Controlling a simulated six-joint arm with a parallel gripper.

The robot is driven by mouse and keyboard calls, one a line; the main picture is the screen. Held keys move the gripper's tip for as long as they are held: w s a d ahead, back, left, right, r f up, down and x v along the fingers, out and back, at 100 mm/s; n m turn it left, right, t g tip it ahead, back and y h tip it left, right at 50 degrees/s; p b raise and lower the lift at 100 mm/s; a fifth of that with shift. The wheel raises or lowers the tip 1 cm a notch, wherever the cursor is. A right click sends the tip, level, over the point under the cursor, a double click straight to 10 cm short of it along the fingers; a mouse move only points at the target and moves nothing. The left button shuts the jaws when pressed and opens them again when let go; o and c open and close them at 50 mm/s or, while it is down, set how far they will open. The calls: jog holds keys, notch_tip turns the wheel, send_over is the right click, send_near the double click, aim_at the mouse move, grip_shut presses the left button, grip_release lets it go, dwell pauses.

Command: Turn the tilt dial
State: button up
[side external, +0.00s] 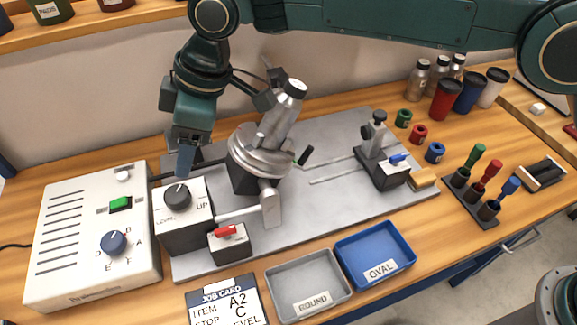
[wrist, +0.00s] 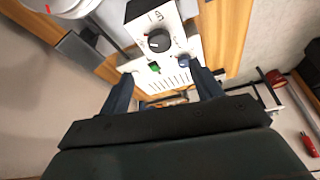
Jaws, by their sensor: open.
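The tilt dial is a black round knob (side external: 177,197) on top of a small white-and-black box (side external: 185,232). The black knob (wrist: 159,40) shows beyond the fingertips, with a light pointer mark.
A white control box (side external: 95,240) with a green switch (side external: 120,204) and a blue dial (side external: 113,242) stands left. A tilted silver chuck (side external: 262,150) stands close right of my gripper.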

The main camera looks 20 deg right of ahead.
aim_at(176, 193)
jog(key=x, duration=1.1)
jog(key=shift+a+f, duration=0.15)
jog(key=shift+f, duration=0.2)
jog(key=c, duration=1)
